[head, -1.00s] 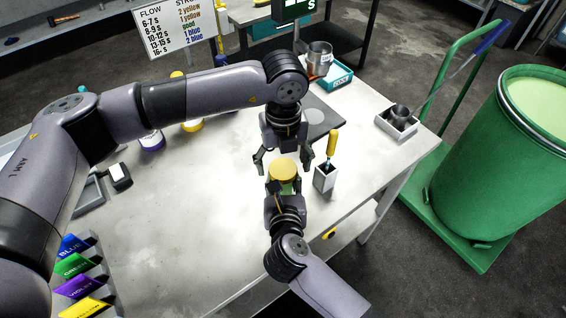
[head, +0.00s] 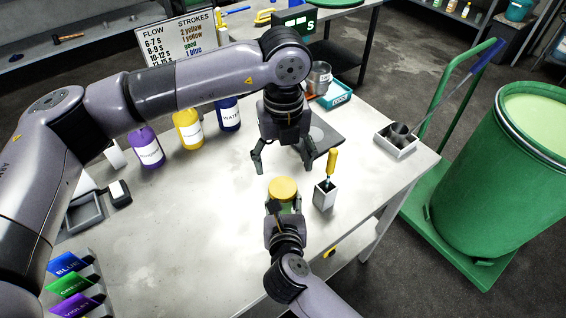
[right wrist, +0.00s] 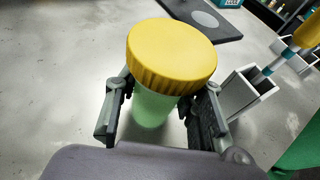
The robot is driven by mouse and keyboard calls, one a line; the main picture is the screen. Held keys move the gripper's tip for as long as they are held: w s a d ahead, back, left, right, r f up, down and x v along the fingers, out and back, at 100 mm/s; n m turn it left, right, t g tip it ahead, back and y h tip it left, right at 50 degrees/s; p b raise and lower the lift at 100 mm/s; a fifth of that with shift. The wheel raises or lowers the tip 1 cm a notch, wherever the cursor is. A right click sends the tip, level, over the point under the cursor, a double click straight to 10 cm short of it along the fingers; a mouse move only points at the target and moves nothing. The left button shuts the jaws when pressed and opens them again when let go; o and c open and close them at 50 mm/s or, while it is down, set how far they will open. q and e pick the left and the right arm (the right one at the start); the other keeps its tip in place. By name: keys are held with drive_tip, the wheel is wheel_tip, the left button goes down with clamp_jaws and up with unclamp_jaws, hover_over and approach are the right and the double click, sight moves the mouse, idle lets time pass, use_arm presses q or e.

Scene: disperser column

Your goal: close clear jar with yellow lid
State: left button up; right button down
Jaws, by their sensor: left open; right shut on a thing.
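The clear jar shows green contents, with its body (right wrist: 152,108) between the fingers of my right gripper (right wrist: 160,112) in the right wrist view. The yellow lid (right wrist: 172,50) sits on top of the jar and covers its mouth; whether it is screwed tight cannot be told. In the head view the lid (head: 283,188) faces up at the table's near part, just above my right gripper (head: 284,208). My right gripper is shut on the jar. My left gripper (head: 283,168) is open and empty, above and behind the lid, apart from it.
A grey holder (head: 325,195) with a yellow-handled tool stands close right of the jar. Purple (head: 146,148), yellow (head: 187,130) and blue (head: 228,114) containers stand at the back left. A tray with a metal cup (head: 396,142) is at the right.

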sight(283, 187)
use_arm(q)
drive_tip(key=shift+f, duration=4.05)
drive_tip(key=shift+c, duration=0.4)
drive_tip(key=c, duration=1.1)
drive_tip(key=o, duration=1.2)
drive_tip(key=shift+o, duration=0.2)
drive_tip(key=shift+r, duration=0.1)
drive_tip(key=shift+r, duration=2.2)
drive_tip(key=shift+o, duration=0.2)
